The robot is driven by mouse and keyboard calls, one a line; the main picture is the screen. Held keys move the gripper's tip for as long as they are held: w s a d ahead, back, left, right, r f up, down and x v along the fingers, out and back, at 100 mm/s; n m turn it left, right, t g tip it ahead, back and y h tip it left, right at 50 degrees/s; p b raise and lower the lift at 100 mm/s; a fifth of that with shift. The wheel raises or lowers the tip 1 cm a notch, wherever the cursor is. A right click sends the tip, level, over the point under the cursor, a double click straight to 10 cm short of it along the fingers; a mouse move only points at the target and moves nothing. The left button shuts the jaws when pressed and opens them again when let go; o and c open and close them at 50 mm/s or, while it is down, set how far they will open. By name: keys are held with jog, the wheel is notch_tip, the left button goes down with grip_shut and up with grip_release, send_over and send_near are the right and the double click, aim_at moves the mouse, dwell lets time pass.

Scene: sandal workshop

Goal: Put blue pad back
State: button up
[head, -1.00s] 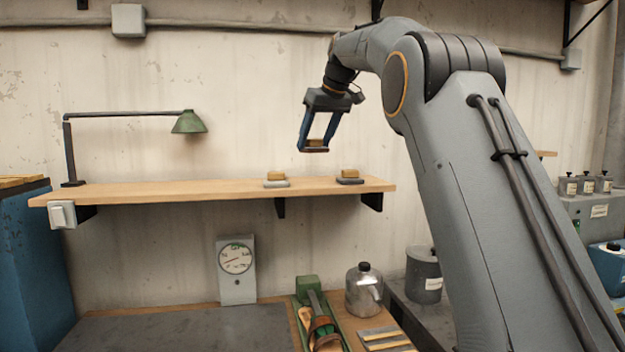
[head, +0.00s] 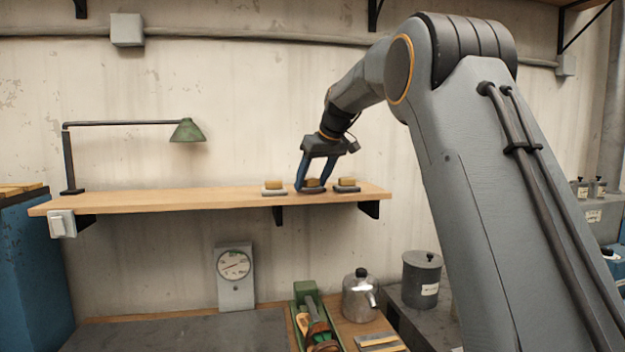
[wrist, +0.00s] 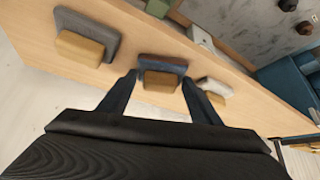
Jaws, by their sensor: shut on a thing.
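The blue pad is a small block with a tan wooden back and a dark blue-brown face; in the head view it (head: 313,183) is at the shelf's top. It also shows in the wrist view (wrist: 162,66). My gripper (head: 311,187) points down with its two blue fingers on either side of the pad, shut on it; the fingers also show in the wrist view (wrist: 160,82). The pad looks level at the wooden shelf (head: 180,200), between two other pads. I cannot tell whether its underside touches the board.
A pale pad (head: 274,190) stands close on the left and a dark grey pad (head: 346,187) close on the right. A green lamp (head: 187,131) stands at the shelf's left end. The shelf between lamp and pale pad is clear. A gauge (head: 235,266) is below.

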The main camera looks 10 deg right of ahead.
jog(key=o, duration=1)
jog(key=shift+c, duration=0.2)
jog(key=shift+s+r, duration=0.1)
jog(key=shift+r, duration=0.25)
jog(key=b+v, duration=0.3)
jog(key=v, duration=0.8)
jog(key=shift+s+d+r, duration=0.1)
jog(key=shift+r, duration=0.05)
